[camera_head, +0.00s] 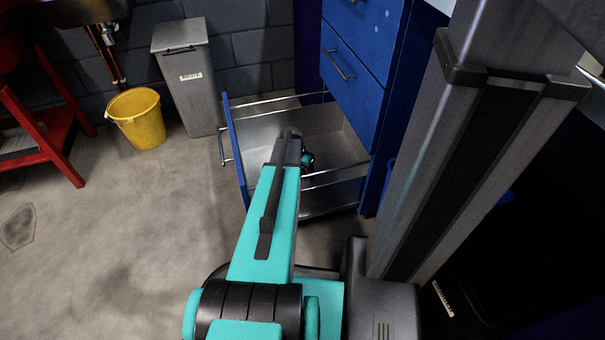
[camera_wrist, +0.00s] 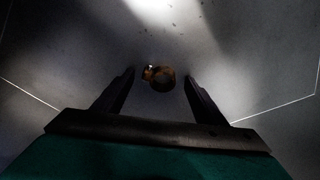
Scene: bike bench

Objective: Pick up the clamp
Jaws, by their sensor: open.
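The clamp (camera_wrist: 161,78) is a small orange-brown ring with a lug on its left side. In the wrist view it lies on a grey surface, which looks like the floor of the open drawer (camera_head: 262,127). My gripper (camera_wrist: 158,80) is open, with one dark finger on each side of the clamp in the picture. The clamp shows between and slightly beyond the fingertips, and neither finger appears to touch it. The height of the fingers above the surface is hard to tell. In the head view my arm reaches into the drawer and hides the clamp and the gripper's fingers.
A grey bin (camera_head: 188,80), a yellow bucket (camera_head: 138,118) and a red stand (camera_head: 45,140) are to the left.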

